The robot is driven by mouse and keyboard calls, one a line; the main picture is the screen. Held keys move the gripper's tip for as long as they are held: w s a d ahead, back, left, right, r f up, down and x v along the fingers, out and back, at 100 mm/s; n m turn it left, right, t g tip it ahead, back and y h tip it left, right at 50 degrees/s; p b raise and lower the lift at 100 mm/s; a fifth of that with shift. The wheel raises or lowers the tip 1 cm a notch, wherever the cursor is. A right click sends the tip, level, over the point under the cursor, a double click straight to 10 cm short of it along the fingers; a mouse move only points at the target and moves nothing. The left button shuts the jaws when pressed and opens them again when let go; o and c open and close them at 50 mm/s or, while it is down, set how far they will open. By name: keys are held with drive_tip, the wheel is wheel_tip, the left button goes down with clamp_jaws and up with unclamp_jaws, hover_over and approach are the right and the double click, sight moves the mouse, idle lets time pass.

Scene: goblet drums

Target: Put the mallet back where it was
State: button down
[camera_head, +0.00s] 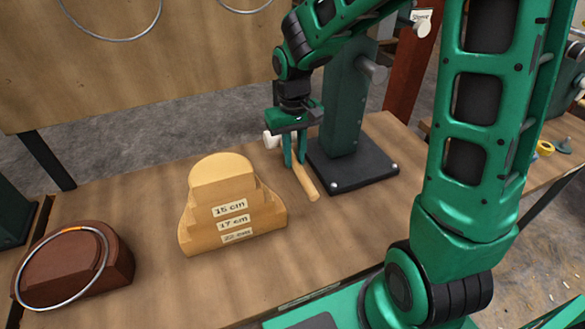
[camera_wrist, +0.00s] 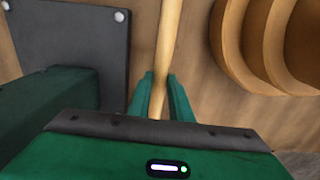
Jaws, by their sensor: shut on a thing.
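The mallet (camera_head: 306,183) has a pale wooden handle and a white head, which shows just left of my gripper in the head view. My gripper (camera_head: 295,158) points down and is shut on the handle. In the wrist view the handle (camera_wrist: 168,45) runs up from between the fingers of my gripper (camera_wrist: 160,95). The mallet is low over the workbench, between the stepped wooden block and the dark post base. I cannot tell whether it touches the bench. The head is hidden in the wrist view.
The stepped wooden block (camera_head: 235,205) with size labels stands left of the gripper. The dark base plate (camera_head: 352,166) with its green post (camera_head: 343,105) is close on the right. A metal ring (camera_head: 62,268) rests on a reddish-brown block (camera_head: 118,262). The front bench top (camera_head: 200,285) is clear.

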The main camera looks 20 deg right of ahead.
sight(294, 160)
drive_tip(key=shift+f, duration=2.25)
drive_tip(key=c, duration=1.6)
unclamp_jaws()
drive_tip(key=shift+r, duration=0.1)
wheel_tip(294, 160, up, 12)
drive_tip(key=shift+a+f, duration=0.1)
drive_tip(key=shift+a, duration=0.05)
drive_tip(key=s+d+m, duration=0.2)
drive_tip(key=s+d, duration=0.3)
drive_tip(key=s, duration=0.3)
drive_tip(key=s+d+m, duration=0.2)
drive_tip(key=s+d, duration=0.4)
drive_tip(key=s, duration=0.3)
drive_tip(key=s+d+m, duration=0.2)
drive_tip(key=s+d, duration=0.4)
drive_tip(key=s, duration=0.2)
drive_tip(key=shift+s+d+r, duration=0.2)
drive_tip(key=shift+d+r, duration=0.05)
drive_tip(key=shift+r, duration=0.1)
